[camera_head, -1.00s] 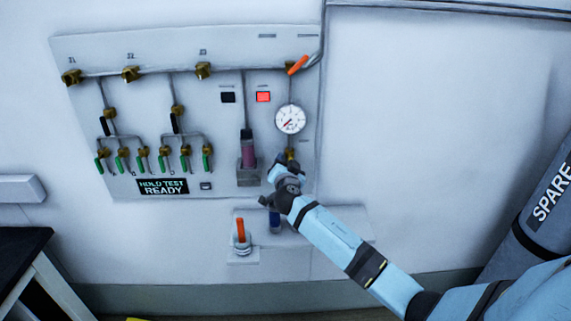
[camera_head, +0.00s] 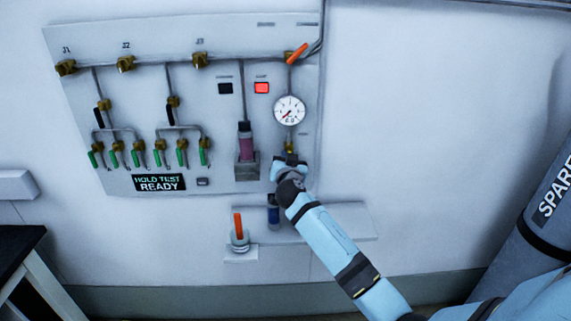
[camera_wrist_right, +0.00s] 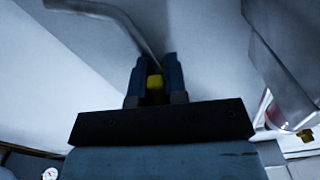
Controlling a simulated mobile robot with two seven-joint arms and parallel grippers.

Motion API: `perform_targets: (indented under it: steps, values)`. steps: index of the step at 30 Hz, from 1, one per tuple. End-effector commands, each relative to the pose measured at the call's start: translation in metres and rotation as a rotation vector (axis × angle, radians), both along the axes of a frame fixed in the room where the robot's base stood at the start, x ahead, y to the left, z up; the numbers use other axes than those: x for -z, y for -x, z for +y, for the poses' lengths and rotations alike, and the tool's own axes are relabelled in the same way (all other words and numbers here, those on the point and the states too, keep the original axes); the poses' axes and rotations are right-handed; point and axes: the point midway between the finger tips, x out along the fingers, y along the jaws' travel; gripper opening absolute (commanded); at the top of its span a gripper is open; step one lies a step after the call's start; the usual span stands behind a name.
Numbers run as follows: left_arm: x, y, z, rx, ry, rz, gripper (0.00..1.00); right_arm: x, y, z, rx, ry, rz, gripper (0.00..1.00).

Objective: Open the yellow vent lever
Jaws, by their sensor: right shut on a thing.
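The yellow vent lever (camera_wrist_right: 155,82) shows in the right wrist view, between the two fingers of my right gripper (camera_wrist_right: 154,72). The gripper is shut on it, and the fingers hide much of the lever. In the head view my right gripper (camera_head: 289,163) is at the lower right of the wall panel (camera_head: 220,100), just below the pressure gauge (camera_head: 290,111). A brass valve body (camera_head: 290,147) shows just above the gripper. My left gripper is not in view.
An orange lever (camera_head: 296,53) is above the gauge. A pink-filled column (camera_head: 246,145) stands left of my gripper. Below are a shelf (camera_head: 340,222), a blue-capped vial (camera_head: 273,212) and an orange-handled item (camera_head: 238,228). A grey SPARE cylinder (camera_head: 545,215) stands at right.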

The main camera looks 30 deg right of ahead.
Motion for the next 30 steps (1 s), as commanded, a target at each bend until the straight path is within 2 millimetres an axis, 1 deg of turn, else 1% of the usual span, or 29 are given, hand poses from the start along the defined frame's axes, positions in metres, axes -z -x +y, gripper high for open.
perform_targets:
  steps: [1,6,12,19,29,30]
  values:
    - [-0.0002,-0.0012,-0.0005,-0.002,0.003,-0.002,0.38,0.0025,0.0008,-0.0002,0.0,0.023,0.018,0.0]
    - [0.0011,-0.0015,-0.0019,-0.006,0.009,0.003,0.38,0.0023,0.002,-0.0026,0.0,0.115,0.074,0.0]
    - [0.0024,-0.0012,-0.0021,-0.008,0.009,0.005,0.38,0.0022,0.0032,-0.0045,0.001,0.185,0.119,0.0]
    - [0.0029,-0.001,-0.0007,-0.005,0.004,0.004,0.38,0.0023,0.0036,-0.0052,0.0,0.219,0.139,0.0]
    - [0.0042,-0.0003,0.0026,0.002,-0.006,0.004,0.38,0.0024,0.0037,-0.0054,0.001,0.223,0.141,0.0]
    - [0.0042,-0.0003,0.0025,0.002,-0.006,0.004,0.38,0.0025,0.0037,-0.0053,0.001,0.223,0.141,0.15]
